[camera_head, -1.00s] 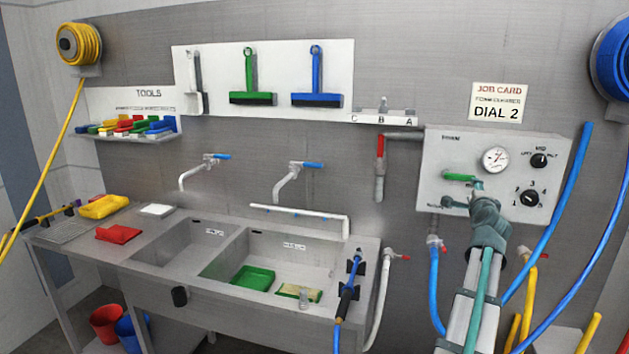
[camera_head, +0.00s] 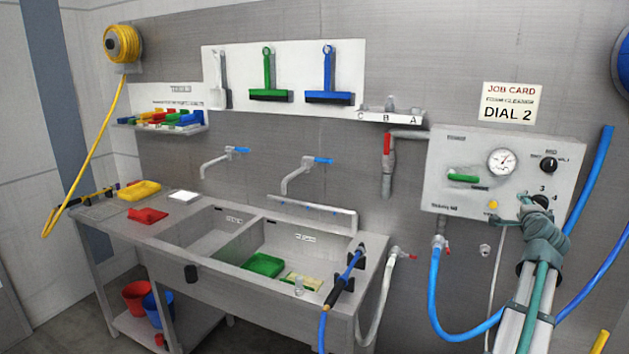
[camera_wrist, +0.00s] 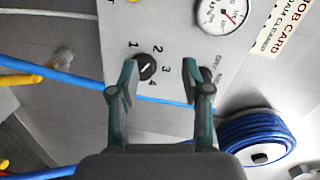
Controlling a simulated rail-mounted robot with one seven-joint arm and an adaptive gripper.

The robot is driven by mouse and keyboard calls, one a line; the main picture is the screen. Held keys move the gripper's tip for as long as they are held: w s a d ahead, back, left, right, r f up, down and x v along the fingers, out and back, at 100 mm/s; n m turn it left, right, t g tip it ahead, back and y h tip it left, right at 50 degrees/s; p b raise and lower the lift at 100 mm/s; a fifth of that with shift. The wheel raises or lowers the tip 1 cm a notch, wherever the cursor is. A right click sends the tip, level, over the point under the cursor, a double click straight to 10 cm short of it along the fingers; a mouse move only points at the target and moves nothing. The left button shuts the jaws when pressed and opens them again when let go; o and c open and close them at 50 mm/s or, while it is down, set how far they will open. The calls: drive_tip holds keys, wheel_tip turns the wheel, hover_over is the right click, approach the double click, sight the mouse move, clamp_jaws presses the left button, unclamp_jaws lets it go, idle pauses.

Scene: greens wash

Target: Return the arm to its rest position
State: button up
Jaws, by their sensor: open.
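My gripper (camera_head: 530,203) is at the lower right of the grey control panel (camera_head: 445,150), in front of the numbered dial, which it partly hides. In the wrist view my gripper (camera_wrist: 160,85) is open with nothing between its fingers. The black dial knob (camera_wrist: 146,67), with numbers 1 to 4 around it, shows between the fingers, apart from them as far as I can see. I cannot tell which number its mark meets. The right finger partly covers a second black knob (camera_wrist: 207,75), which shows clearly in the head view (camera_head: 549,165).
A green lever (camera_head: 463,179) lies horizontal on the panel beside a round gauge (camera_head: 502,162). Blue hoses (camera_head: 588,185) hang close to my arm at right. The job card (camera_head: 507,103) reads DIAL 2.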

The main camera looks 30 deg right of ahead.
drive_tip(key=w+a+f+n+g+y, duration=0.1)
drive_tip(key=w+a+f+n+y, duration=0.3)
drive_tip(key=f, duration=0.6)
drive_tip(key=a+f+n+g+y, duration=0.1)
drive_tip(key=a+f+n, duration=0.1)
drive_tip(key=a+f, duration=0.5)
drive_tip(key=w+a+f+n+g+y, duration=0.1)
drive_tip(key=w+a+f+n+y, duration=0.15)
drive_tip(key=f, duration=0.95)
drive_tip(key=s+a+f+n+g+y, duration=0.1)
drive_tip(key=a+f+n+g+y, duration=0.6)
drive_tip(key=a+f, duration=2.15)
drive_tip(key=s+a+f+n+g, duration=0.2)
drive_tip(key=s+a+f, duration=0.3)
drive_tip(key=s+a, duration=0.4)
drive_tip(key=s+a+f+n+g+h, duration=0.1)
drive_tip(key=s+a+f+n+g, duration=0.2)
drive_tip(key=s+a, duration=0.6)
drive_tip(key=s+a+f+n+g, duration=0.3)
drive_tip(key=s+a+f+n, duration=0.2)
drive_tip(key=a, duration=0.7)
drive_tip(key=s+f, duration=0.2)
drive_tip(key=s, duration=0.2)
drive_tip(key=shift+a+f+h, duration=0.2)
drive_tip(key=shift+a+h, duration=0.15)
